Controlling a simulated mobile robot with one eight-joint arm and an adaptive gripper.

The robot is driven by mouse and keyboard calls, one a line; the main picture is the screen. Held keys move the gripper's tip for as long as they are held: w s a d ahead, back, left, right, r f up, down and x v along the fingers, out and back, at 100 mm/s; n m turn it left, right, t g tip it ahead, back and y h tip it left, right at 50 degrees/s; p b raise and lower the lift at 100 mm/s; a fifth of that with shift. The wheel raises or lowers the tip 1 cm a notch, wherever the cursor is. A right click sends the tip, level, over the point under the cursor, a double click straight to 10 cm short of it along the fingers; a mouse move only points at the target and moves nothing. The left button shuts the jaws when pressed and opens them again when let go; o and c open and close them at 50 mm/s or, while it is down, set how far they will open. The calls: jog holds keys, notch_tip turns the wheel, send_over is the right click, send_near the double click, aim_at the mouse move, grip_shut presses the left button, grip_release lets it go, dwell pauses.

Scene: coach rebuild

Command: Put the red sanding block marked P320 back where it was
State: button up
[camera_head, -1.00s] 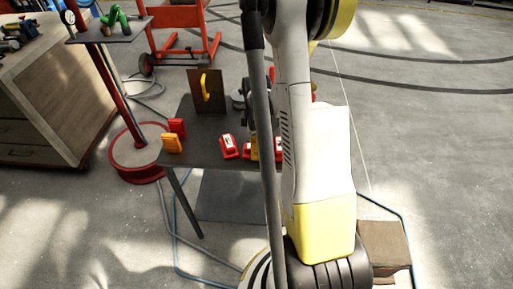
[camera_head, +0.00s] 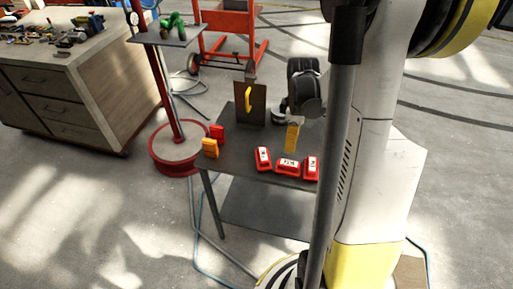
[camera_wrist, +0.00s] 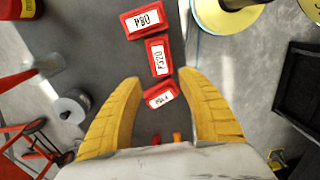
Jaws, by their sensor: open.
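Three red sanding blocks lie in a row on the dark table (camera_head: 240,160). The block marked P320 (camera_wrist: 158,57) is the middle one in the wrist view, and matches the middle block (camera_head: 288,165) in the head view. The block marked P80 (camera_wrist: 146,19) is beyond it, at right in the head view (camera_head: 311,168). The third block (camera_wrist: 160,95), its label unclear, is at left in the head view (camera_head: 263,158). My gripper (camera_wrist: 160,78) is open and empty. Its yellow fingers also show in the head view (camera_head: 292,137), behind the row.
An orange block (camera_head: 210,148) and a red block (camera_head: 217,132) stand at the table's left edge. A dark upright board with a yellow handle (camera_head: 249,104) stands at the back. A red post stand (camera_head: 176,146) is left of the table. A wooden cabinet (camera_head: 80,90) is farther left.

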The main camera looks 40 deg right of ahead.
jog(key=s+a+r+m+t, duration=0.2)
jog(key=a+r, duration=0.6)
jog(key=a, duration=0.4)
jog(key=s+a+r+m+t, duration=0.3)
jog(key=a+r+m+t, duration=0.2)
jog(key=a, duration=0.8)
notch_tip(320, 180, up, 3)
jog(key=shift+s+a+f+m, duration=0.15)
jog(key=shift+s+m, duration=0.2)
jog(key=shift+m, duration=0.15)
jog(key=shift+f+b, duration=0.85)
jog(key=shift+f, duration=0.05)
